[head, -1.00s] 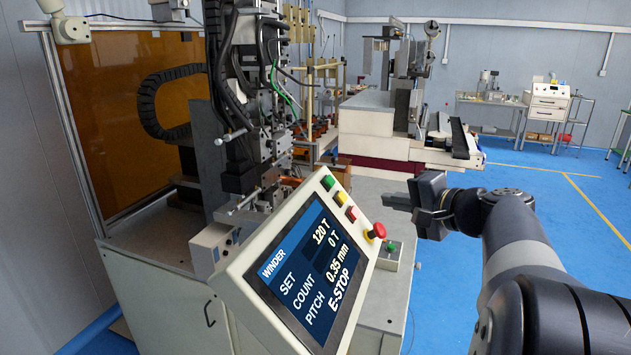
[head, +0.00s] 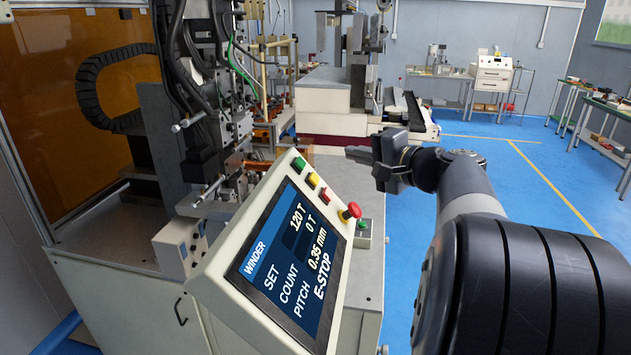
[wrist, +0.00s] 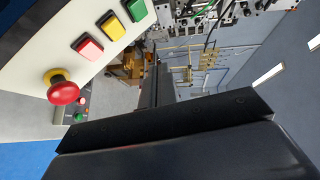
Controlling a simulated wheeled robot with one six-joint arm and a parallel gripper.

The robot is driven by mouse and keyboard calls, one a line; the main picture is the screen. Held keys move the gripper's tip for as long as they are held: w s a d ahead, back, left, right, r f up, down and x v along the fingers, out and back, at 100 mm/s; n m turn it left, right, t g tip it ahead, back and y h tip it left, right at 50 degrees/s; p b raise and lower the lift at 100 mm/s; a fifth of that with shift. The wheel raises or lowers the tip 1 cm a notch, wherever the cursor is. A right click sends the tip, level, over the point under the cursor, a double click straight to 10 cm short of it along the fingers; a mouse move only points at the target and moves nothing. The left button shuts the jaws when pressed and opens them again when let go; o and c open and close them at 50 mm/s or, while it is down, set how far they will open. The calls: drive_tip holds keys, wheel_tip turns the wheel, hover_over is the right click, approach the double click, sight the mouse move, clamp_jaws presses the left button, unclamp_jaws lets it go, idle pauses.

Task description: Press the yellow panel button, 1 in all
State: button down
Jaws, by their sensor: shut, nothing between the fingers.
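The yellow button (head: 312,180) is a small square on the sloped top right edge of the winder's control panel (head: 238,272), between a green button (head: 298,164) and a red one (head: 325,196). In the wrist view the yellow button (wrist: 111,26) shows at the upper left, clear of my fingers. My gripper (head: 352,153) is to the right of the buttons in the head view, pointing left, apart from the panel. It is shut and empty. Its dark body fills the lower part of the wrist view.
A red mushroom emergency stop (head: 350,211) stands out from the panel's corner, near my gripper. A small box with a green button (head: 363,228) sits beside it. The screen (head: 290,262) reads "COUNT 0 T" and "E-STOP". Winder tooling (head: 205,140) rises behind the panel.

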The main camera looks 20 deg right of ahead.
sight(314, 173)
drive_tip(key=shift+w+a+f+b, duration=0.45)
drive_tip(key=shift+a+f+b, duration=0.1)
drive_tip(key=shift+a+f, duration=0.2)
drive_tip(key=shift+w+a+f+b, duration=0.5)
drive_tip(key=shift+a+f+b, duration=0.05)
drive_tip(key=shift+a+f, duration=0.15)
drive_tip(key=shift+w+a+f+b, duration=0.45)
drive_tip(key=shift+a+f+b, duration=0.1)
drive_tip(key=shift+a+f, duration=0.15)
drive_tip(key=shift+f, duration=0.1)
idle(0.4)
drive_tip(key=shift+w+a+f+b, duration=0.2)
drive_tip(key=shift+b, duration=0.35)
drive_tip(key=shift+w+a+f+b, duration=0.15)
drive_tip(key=shift+a+f+b, duration=0.15)
drive_tip(key=shift+b, duration=0.1)
idle(0.5)
drive_tip(key=shift+d, duration=0.1)
drive_tip(key=shift+s+d+r, duration=0.35)
drive_tip(key=shift+d+r, duration=0.1)
drive_tip(key=shift+r, duration=0.2)
